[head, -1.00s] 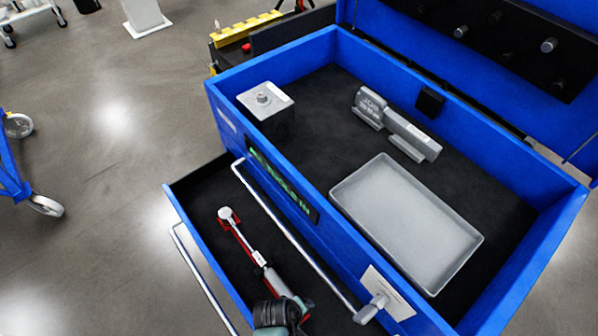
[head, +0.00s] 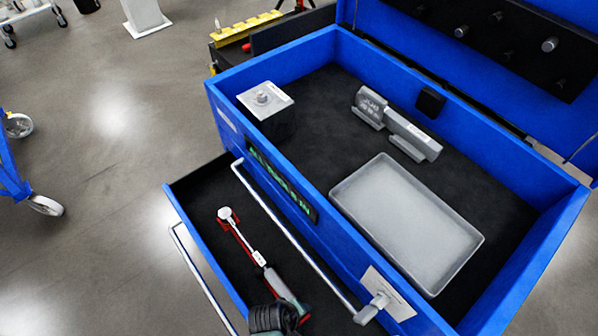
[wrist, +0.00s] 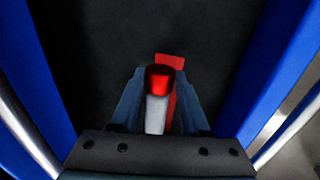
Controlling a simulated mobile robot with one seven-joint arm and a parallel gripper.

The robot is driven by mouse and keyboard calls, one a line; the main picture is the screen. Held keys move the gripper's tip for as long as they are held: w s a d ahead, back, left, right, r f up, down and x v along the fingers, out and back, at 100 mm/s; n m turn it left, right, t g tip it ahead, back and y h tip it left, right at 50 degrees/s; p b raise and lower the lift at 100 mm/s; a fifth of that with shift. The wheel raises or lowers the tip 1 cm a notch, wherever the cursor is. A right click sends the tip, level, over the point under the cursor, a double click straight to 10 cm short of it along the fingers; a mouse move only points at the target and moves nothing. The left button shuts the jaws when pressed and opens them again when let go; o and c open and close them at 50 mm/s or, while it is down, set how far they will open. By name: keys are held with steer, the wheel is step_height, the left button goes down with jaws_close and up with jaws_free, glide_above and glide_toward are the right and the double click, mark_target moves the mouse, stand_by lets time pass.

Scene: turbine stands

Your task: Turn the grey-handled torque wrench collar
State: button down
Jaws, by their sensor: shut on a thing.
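The torque wrench (head: 259,258) lies in the open drawer, its round head at the far end and its grey handle toward the near end. It rests over a red holder (head: 236,229). In the wrist view, the wrench's red end (wrist: 162,78) and pale grey part (wrist: 156,114) sit between the fingers of my gripper (wrist: 162,100). My gripper is shut on the wrench at its handle end. In the head view, a dark part of my arm covers the near end of the handle, and the fingertips are hidden. I cannot make out the collar's exact turn.
The blue drawer (head: 186,232) has a long metal handle bar, and its walls stand close on both sides in the wrist view. The chest above holds a grey tray (head: 405,222), a grey tool (head: 397,124) and a metal-topped block (head: 265,101). Dark drawer floor surrounds the wrench.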

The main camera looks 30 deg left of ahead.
steer(key=t+b, duration=0.1)
steer(key=f+t+h+b, duration=0.1)
steer(key=b, duration=0.1)
steer(key=shift+s+t, duration=0.35)
steer(key=shift+t, duration=0.05)
steer(key=shift+a+t+h+b, duration=0.1)
steer(key=shift+t+h+b, duration=0.2)
steer(key=shift+t+b, duration=0.6)
steer(key=shift+s+r+b, duration=0.1)
steer(key=shift+b, duration=0.4)
steer(key=shift+r, duration=0.1)
steer(key=shift+c, duration=1.9)
jaws_free()
steer(key=shift+r, duration=0.1)
